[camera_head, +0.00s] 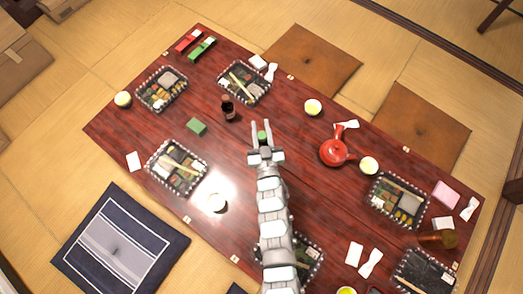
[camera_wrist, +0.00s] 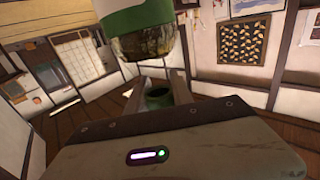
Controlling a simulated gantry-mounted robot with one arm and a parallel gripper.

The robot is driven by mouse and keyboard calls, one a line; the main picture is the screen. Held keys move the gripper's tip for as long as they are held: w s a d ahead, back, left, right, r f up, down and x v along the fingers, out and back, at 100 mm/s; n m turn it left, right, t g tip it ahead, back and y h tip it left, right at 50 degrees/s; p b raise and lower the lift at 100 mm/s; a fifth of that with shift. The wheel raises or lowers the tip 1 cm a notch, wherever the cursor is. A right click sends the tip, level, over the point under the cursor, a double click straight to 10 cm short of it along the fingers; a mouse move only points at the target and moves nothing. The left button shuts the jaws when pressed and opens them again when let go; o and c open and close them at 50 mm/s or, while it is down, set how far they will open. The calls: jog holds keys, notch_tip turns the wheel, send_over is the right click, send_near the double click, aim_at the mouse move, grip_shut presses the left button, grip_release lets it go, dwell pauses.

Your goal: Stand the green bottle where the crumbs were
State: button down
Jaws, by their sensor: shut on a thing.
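My gripper (camera_head: 262,131) is above the middle of the table, its fingers shut on the green bottle (camera_head: 262,136). From above, only a small green part of the bottle shows between the fingers. In the wrist view, a large green and white body with a dark, glassy lower part (camera_wrist: 142,42) fills the top. A dark green round part shows between the fingers of my gripper (camera_wrist: 160,92). I cannot tell how far the bottle is above the table. I see no crumbs.
The dark red table (camera_head: 310,180) holds several bento trays. A brown bottle (camera_head: 228,108) stands to the left of my gripper. A red teapot (camera_head: 333,152) and a cup (camera_head: 313,107) are to the right. A white cup (camera_head: 217,203) is at the lower left. My arm hides part of the front.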

notch_tip(320, 180, down, 17)
jog(key=b, duration=0.5)
jog(key=shift+f, duration=0.2)
jog(key=shift+f+b, duration=0.15)
jog(key=shift+b, duration=0.2)
jog(key=c, duration=1.1)
grip_release()
jog(key=shift+s, duration=0.1)
